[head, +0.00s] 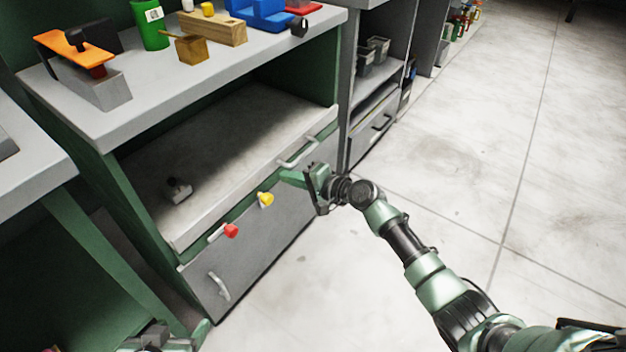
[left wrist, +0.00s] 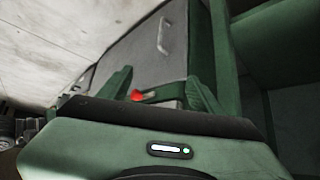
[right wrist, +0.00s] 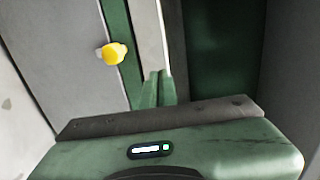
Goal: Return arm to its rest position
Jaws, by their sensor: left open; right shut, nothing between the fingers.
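My right arm reaches in from the right in the head view. My left gripper (head: 203,333) shows only partly at the bottom edge of the head view. In the left wrist view its fingers (left wrist: 160,90) are apart, and a red knob (left wrist: 137,95) appears between them, farther off.
The worktop (head: 150,95) above holds a green can (head: 150,25) and blocks. Floor (head: 540,210) at right is clear.

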